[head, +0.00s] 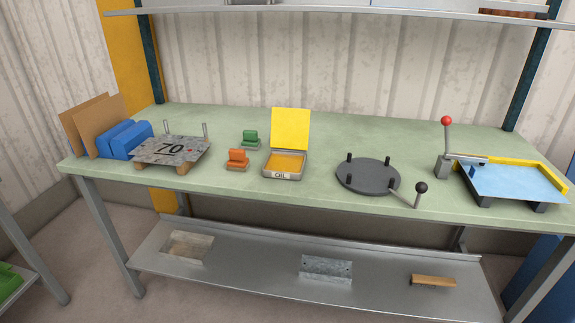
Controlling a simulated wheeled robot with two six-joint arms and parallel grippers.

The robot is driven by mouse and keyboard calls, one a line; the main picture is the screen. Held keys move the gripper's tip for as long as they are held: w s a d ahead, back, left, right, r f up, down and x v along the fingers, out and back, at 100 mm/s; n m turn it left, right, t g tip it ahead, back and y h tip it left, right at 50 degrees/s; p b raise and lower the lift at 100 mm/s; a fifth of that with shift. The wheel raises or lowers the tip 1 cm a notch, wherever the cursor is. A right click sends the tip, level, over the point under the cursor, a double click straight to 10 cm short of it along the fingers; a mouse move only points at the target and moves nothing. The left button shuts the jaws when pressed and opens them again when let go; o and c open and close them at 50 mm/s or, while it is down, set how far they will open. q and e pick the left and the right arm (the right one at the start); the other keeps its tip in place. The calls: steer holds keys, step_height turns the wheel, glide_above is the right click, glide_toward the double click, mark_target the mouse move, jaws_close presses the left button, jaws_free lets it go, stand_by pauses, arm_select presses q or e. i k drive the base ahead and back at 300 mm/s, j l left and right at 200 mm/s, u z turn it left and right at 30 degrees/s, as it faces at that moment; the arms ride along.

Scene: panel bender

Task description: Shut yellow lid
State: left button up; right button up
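The yellow lid (290,128) stands open and roughly upright at the back edge of a small grey box (282,176). The box sits on the green bench top, and its front label appears to read "OIL". The inside of the box shows yellow-orange. Neither of my grippers shows in the head view, and nothing touches the lid.
Left of the box are an orange block (238,159), a green block (250,138) and a metal plate marked 70 (170,150). Right are a dark round plate with pegs (367,177) and a red-knobbed lever (447,140). The bench (230,192) is clear around the box's front.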

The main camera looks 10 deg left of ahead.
mark_target(290, 127)
steer(key=i+j+z, duration=0.1)
steer(key=i+j, duration=0.15)
steer(key=i+j+z, duration=0.1)
steer(key=j, duration=0.3)
steer(key=i+j+z, duration=0.1)
steer(key=i+j, duration=0.2)
steer(key=i+j+z, duration=0.1)
steer(key=j, duration=0.3)
steer(key=i, duration=0.05)
